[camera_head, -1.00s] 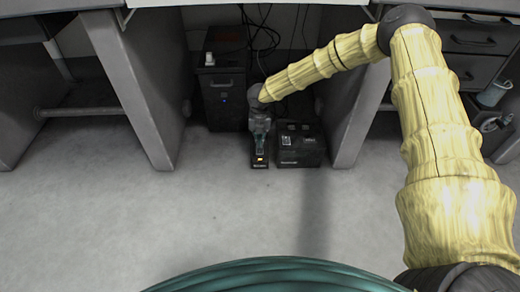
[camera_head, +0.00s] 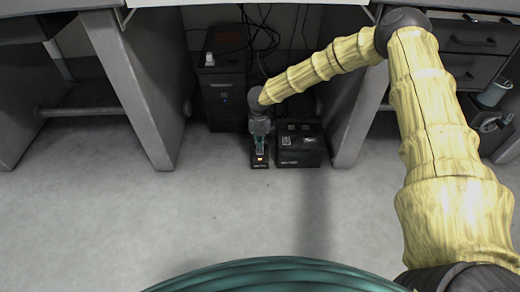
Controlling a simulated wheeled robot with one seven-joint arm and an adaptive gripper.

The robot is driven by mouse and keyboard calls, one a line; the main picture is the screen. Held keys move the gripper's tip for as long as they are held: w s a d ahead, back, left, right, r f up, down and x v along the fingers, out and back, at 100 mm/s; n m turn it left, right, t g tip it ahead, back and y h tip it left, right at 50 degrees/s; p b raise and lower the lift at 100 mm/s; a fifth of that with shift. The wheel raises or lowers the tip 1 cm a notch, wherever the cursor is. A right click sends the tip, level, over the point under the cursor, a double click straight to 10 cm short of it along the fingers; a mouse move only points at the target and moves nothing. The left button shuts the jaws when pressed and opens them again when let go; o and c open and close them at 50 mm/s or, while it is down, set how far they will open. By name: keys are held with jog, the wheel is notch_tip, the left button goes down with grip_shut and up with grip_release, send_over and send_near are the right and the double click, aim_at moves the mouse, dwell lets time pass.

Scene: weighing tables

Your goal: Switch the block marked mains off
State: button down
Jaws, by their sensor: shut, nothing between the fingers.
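A small dark block (camera_head: 260,165) with a lit orange switch lies on the floor under the table. A label shows on its front, too small to read. My gripper (camera_head: 259,154) reaches down over this block, its shut fingertips close to the lit switch. I cannot tell whether they touch it. The rear of the block is hidden by my gripper. A wider black box (camera_head: 300,158) stands just right of it, with switches or sockets on top and a label too small to read.
Cables (camera_head: 262,32) hang at the back. Table legs (camera_head: 137,105) and (camera_head: 357,115) flank the space. A drawer unit (camera_head: 475,55) is at the right. The floor (camera_head: 200,215) in front is clear.

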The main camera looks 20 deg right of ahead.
jog(key=shift+f, duration=0.55)
dwell(0.4)
jog(key=shift+r, duration=0.15)
jog(key=shift+r+p, duration=3.4)
jog(key=shift+p, duration=0.25)
